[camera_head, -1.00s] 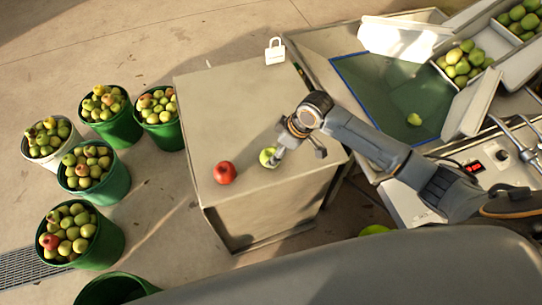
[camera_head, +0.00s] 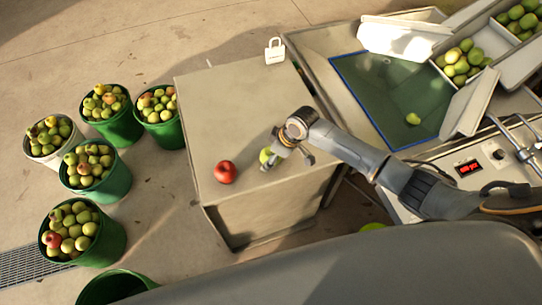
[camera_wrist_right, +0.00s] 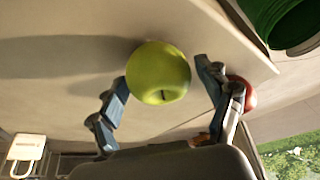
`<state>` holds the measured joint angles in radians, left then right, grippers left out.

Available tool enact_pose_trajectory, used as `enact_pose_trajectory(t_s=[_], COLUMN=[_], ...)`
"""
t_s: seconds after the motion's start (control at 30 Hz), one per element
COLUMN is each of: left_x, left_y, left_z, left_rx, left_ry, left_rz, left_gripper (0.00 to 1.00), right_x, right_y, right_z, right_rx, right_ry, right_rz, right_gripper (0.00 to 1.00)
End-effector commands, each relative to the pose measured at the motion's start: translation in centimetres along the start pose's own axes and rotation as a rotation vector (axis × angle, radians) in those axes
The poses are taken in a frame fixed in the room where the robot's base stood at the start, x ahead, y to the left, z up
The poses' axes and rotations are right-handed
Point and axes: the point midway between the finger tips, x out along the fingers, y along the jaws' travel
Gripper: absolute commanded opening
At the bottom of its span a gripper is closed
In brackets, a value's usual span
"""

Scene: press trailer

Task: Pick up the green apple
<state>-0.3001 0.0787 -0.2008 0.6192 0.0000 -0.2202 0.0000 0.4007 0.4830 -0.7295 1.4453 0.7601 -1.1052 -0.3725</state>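The green apple (camera_head: 265,156) sits on top of the grey box-like stand, partly hidden by my right gripper in the head view. In the right wrist view the green apple (camera_wrist_right: 158,73) lies between the tips of the two spread fingers. My right gripper (camera_head: 288,150) is open over the right side of the apple. In the wrist view its left fingertip (camera_wrist_right: 160,78) appears close to the apple, with a small gap at the other finger; contact cannot be told. My left gripper is not in view.
A red apple (camera_head: 225,172) sits left of the green one on the stand (camera_head: 240,110). A white padlock-shaped item (camera_head: 275,52) is at the stand's back edge. Green buckets of apples (camera_head: 113,190) stand on the floor at left. A metal press with a green basin (camera_head: 390,90) is at right.

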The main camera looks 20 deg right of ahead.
Motion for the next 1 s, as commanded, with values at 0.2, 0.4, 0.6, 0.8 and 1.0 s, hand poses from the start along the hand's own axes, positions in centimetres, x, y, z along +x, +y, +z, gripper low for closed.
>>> enact_pose_trajectory(t_s=[0.2, 0.4, 0.6, 0.8, 1.0], left_x=[0.0, 0.0, 0.3, 1.5, 1.7], left_y=[0.0, -0.1, -0.1, -0.1, -0.1], left_z=[0.0, 0.0, 0.0, 0.1, 0.1], left_rx=[-0.001, -0.001, -0.001, -0.001, -0.001], left_ry=[0.0, 0.0, 0.001, 0.001, 0.001], left_rz=[0.0, -0.001, -0.001, -0.001, -0.002], left_gripper=[0.88, 0.88, 0.88, 0.88, 0.88], right_x=[0.0, 0.0, -0.5, -2.6, -7.2], right_y=[0.0, 0.0, 0.0, 0.1, -1.5], right_z=[0.0, 0.0, -0.3, -1.2, -0.1], right_rx=[0.0, 0.0, -0.001, -0.004, -0.004], right_ry=[0.0, 0.0, 0.003, 0.006, 0.002], right_rz=[0.0, 0.0, 0.001, 0.003, 0.002], right_gripper=[0.27, 0.26, 0.26, 0.26, 0.26])
